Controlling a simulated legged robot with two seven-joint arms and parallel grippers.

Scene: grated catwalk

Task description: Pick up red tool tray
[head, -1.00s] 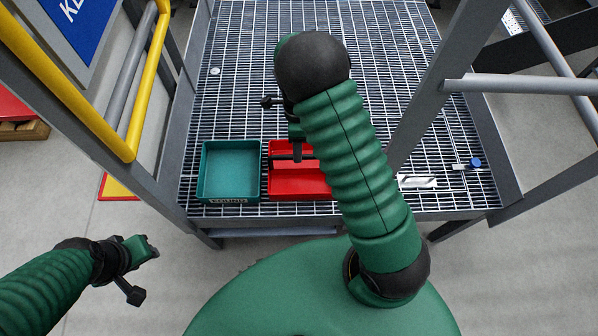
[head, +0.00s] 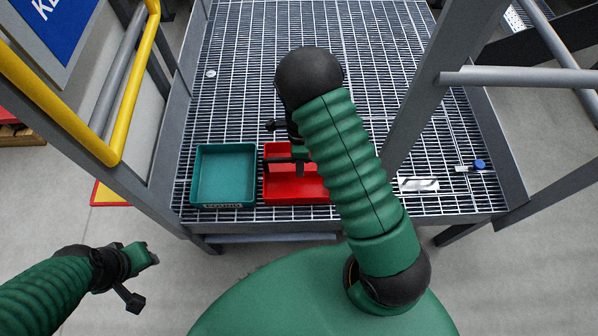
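The red tool tray (head: 292,191) sits on the grated catwalk, just right of a teal tray. It has a dark bar across its upper part, which looks like a handle. My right arm covers its right side. My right gripper (head: 299,165) points down over the tray at the bar. Its fingers are small and partly hidden, so I cannot tell whether they are open or closed on the bar. My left gripper (head: 150,257) is at the lower left, away from both trays and off the catwalk. Its finger gap does not show clearly.
The teal tray (head: 224,203) stands close beside the red tray. A white item (head: 418,185) and a blue-capped object (head: 479,165) lie on the grating (head: 235,110) at the right. A yellow rail (head: 112,155) stands left and grey posts (head: 425,95) right. The far grating is mostly clear.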

